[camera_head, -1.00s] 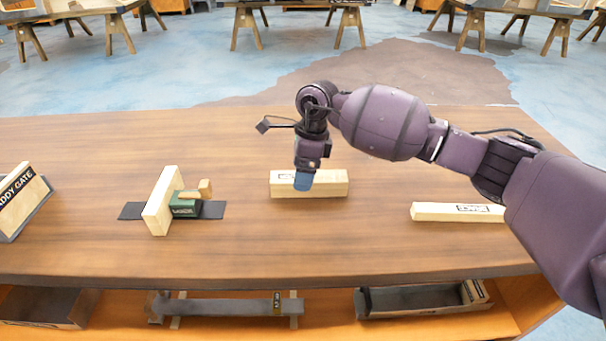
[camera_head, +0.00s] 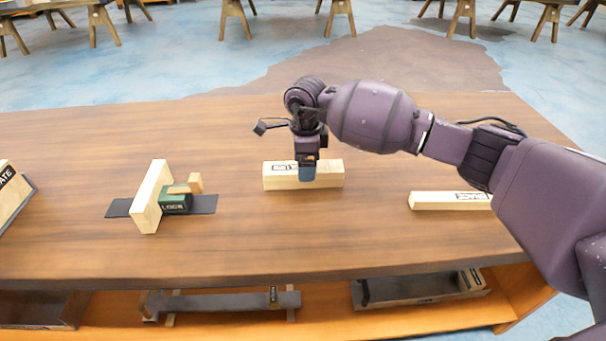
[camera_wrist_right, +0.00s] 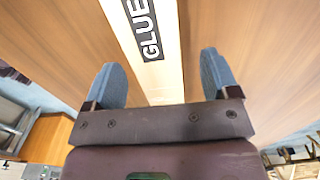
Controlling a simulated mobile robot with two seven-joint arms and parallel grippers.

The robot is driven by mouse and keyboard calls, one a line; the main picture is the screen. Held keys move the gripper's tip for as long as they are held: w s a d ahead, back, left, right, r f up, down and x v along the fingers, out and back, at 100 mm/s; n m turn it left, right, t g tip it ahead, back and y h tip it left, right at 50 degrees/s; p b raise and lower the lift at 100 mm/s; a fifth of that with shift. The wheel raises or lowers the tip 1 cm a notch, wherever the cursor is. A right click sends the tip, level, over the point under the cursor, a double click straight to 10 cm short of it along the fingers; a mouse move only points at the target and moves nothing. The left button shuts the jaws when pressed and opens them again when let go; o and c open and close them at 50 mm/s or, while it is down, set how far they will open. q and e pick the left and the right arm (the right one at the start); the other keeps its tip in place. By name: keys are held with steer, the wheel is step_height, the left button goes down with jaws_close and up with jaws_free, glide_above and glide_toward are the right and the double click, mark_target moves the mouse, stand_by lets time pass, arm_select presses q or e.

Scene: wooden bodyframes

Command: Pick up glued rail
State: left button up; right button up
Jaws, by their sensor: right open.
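The glued rail (camera_head: 275,177) is a pale squared wooden block lying on the workbench near its middle, with a dark label partly covered by my gripper. In the right wrist view the rail (camera_wrist_right: 163,80) shows the letters "GLUE" and runs between the two blue fingers. My right gripper (camera_head: 307,172) points down at the rail in the head view. Its fingers (camera_wrist_right: 162,82) are open, one to each side of the rail, with a gap on both sides. I cannot tell exactly how far down they reach. My left gripper is not in view.
Another labelled wooden piece (camera_head: 437,201) lies to the right, below my right arm. To the left, an upright board (camera_head: 151,197) stands by a green block (camera_head: 174,203) on a dark plate. A sign (camera_head: 12,195) is at the far left. The bench front (camera_head: 250,260) is clear.

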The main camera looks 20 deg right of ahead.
steer(key=f, duration=0.4)
steer(key=shift+a+f+b, duration=0.1)
steer(key=shift+a+b, duration=0.15)
steer(key=shift+b, duration=0.1)
steer(key=c, duration=1.2)
